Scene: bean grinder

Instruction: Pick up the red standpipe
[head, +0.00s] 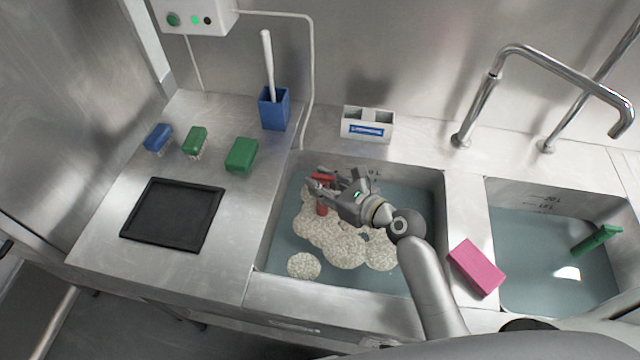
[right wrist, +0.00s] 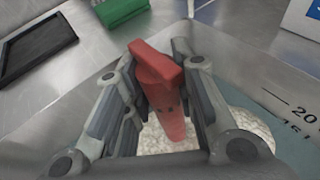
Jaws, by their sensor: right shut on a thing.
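The red standpipe (head: 322,207) stands in the left sink basin among whitish foam, its lower end hidden by the foam. My right gripper (head: 326,183) reaches in from the right over the basin and is shut on the standpipe's upper part. In the right wrist view the red standpipe (right wrist: 160,80) sits between the two fingers of the right gripper (right wrist: 158,85), with its wide top towards the far end. I cannot tell whether it is lifted from the drain. My left gripper is not in view.
The left basin (head: 445,200) holds water and foam (head: 340,245). A green standpipe (head: 596,240) leans in the right basin. A pink sponge (head: 476,268) lies on the divider. A black tray (head: 173,214), brushes and a blue holder (head: 274,108) stand left; a tap (head: 490,85) stands behind.

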